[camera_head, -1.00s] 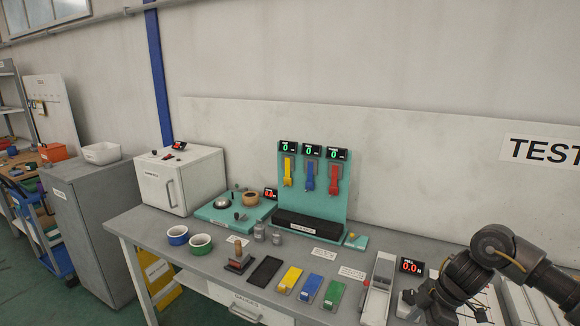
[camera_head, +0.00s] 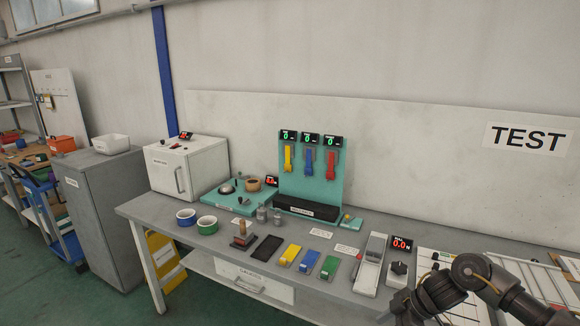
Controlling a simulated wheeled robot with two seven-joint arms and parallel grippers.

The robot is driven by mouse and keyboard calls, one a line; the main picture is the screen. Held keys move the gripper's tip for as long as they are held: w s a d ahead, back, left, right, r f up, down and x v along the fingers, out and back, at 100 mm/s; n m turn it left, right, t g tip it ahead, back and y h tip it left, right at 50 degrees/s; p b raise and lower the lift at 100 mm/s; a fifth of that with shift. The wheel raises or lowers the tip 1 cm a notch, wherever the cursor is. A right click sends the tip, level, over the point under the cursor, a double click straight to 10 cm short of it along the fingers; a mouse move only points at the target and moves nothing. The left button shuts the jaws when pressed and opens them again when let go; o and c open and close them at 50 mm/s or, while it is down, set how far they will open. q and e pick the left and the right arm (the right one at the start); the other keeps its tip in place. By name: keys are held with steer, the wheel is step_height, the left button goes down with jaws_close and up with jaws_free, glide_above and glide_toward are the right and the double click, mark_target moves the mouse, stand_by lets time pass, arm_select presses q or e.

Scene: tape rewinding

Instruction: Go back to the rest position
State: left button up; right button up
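One of my arms, with dark joints and a brown-grey elbow, comes in at the bottom right corner of the head view, in front of the right end of the grey workbench (camera_head: 150,209). Its gripper is not visible, being cut off by the frame's lower edge. No other arm shows, and neither gripper can be seen. Nothing held shows in the view.
On the bench are a white oven-like box (camera_head: 186,167), blue tape roll (camera_head: 186,217), green tape roll (camera_head: 207,225), teal tester stand (camera_head: 311,185), coloured blocks and a white peel device (camera_head: 371,265) with a red display. A grey cabinet (camera_head: 105,215) stands left of the bench.

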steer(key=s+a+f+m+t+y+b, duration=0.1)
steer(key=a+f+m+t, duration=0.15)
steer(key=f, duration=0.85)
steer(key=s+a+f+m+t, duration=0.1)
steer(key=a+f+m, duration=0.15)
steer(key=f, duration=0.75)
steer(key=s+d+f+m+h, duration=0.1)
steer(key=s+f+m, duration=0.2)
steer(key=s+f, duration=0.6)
arm_select(q)
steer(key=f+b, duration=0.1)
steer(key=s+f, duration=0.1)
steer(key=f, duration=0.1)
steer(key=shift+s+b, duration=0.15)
steer(key=shift+b, duration=0.2)
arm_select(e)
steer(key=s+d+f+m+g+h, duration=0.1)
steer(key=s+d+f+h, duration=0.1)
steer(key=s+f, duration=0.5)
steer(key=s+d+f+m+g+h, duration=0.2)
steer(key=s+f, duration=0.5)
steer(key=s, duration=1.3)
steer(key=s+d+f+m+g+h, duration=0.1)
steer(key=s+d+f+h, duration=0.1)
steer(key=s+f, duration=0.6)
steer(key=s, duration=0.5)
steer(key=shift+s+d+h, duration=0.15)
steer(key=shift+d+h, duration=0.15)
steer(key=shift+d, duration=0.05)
